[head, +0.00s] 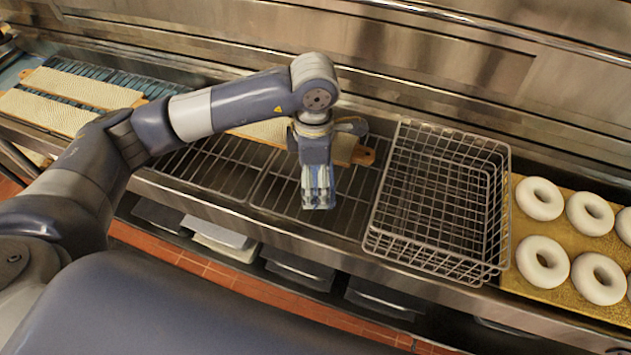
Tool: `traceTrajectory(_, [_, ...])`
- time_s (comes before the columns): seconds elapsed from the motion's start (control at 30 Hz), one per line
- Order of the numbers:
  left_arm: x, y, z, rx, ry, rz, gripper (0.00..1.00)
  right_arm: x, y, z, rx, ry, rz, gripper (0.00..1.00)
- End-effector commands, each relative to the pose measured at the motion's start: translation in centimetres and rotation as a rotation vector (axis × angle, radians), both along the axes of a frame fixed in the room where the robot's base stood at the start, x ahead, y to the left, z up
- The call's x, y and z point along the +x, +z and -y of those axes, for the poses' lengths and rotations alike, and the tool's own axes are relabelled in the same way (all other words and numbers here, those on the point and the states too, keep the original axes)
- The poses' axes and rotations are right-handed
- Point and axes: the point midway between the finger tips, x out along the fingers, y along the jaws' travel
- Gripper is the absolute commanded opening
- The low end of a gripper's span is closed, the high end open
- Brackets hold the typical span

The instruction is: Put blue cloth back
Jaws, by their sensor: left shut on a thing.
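My left gripper (318,196) points down over the wire rack, left of the wire basket. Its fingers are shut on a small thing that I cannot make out. Blue, cloth-like material (12,72) shows at the far left, around and between the pale boards. No separate blue cloth can be made out at the gripper. My right gripper is not in view.
A wire basket (385,205) stands right of the gripper. A tray (545,290) with several white rings is at the far right. Pale boards (82,87) lie at left; another (270,131) lies behind my arm. The wire rack (225,165) has bare room.

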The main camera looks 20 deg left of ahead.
Motion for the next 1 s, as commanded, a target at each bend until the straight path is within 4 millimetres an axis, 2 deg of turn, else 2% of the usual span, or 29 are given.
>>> traceTrajectory(0.07, [0.0, -0.5, 0.0, -0.001, -0.001, -0.002, 0.66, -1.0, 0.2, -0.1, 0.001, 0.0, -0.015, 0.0])
traceTrajectory(0.17, [-0.1, -1.4, 0.0, 0.0, -0.001, -0.001, 0.66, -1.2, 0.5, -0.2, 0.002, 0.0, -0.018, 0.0])
traceTrajectory(0.33, [-0.1, -3.7, 0.1, -0.001, -0.001, -0.002, 0.66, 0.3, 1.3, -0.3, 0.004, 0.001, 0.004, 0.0])
traceTrajectory(0.43, [0.0, -4.1, 0.1, -0.001, -0.002, 0.001, 0.66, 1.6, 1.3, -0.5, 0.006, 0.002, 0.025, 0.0])
traceTrajectory(0.53, [0.0, -4.1, 0.0, -0.001, -0.002, 0.001, 0.66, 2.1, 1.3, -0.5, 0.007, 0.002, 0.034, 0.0])
traceTrajectory(0.57, [0.0, -4.1, 0.0, -0.001, -0.002, 0.001, 0.96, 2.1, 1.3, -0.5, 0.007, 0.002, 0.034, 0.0])
traceTrajectory(0.6, [0.0, -4.1, 0.0, -0.001, -0.002, 0.001, 1.0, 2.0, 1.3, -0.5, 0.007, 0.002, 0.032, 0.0])
traceTrajectory(1.0, [0.0, -4.0, 0.0, -0.001, -0.002, 0.001, 1.0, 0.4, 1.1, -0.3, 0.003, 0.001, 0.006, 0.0])
